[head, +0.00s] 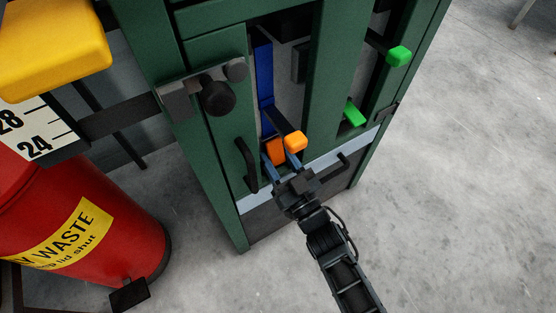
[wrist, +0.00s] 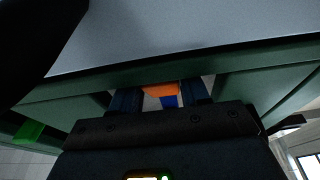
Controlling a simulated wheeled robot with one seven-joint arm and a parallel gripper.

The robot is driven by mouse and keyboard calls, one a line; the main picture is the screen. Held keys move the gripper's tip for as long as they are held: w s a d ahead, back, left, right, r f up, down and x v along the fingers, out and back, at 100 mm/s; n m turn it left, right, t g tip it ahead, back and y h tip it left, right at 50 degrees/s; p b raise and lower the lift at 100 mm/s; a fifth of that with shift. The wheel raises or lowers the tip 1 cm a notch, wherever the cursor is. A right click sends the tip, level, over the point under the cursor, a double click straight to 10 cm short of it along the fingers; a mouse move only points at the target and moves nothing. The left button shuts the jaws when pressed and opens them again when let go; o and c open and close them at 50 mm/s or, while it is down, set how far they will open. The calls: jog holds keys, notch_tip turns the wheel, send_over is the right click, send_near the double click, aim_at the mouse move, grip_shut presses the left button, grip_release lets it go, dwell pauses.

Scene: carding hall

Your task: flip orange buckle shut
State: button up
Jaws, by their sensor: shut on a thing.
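The orange buckle (head: 276,151) shows as an orange block low in the open front of the green cabinet, with a second orange, rounded end (head: 296,141) just right of it. My gripper (head: 281,158) reaches it from below, its two bluish fingers shut around orange. In the wrist view the orange piece (wrist: 160,90) sits between the fingertips, with a little blue behind it. A long blue bar (head: 264,75) runs up the slot above the orange. The fingers hide part of the buckle, and I cannot tell how the two orange parts join.
The green cabinet (head: 227,130) has a black handle (head: 246,165) left of my gripper and a dark latch knob (head: 217,97) above. Green-tipped levers (head: 398,56) (head: 355,113) are at right. A red waste bin (head: 75,225) stands left. Floor at right is clear.

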jog(key=o, duration=1)
jog(key=shift+c, duration=0.2)
jog(key=shift+s, duration=0.1)
jog(key=p+v, duration=0.1)
jog(key=v, duration=0.6)
jog(key=shift+s+d, duration=0.25)
jog(key=shift+f, duration=0.15)
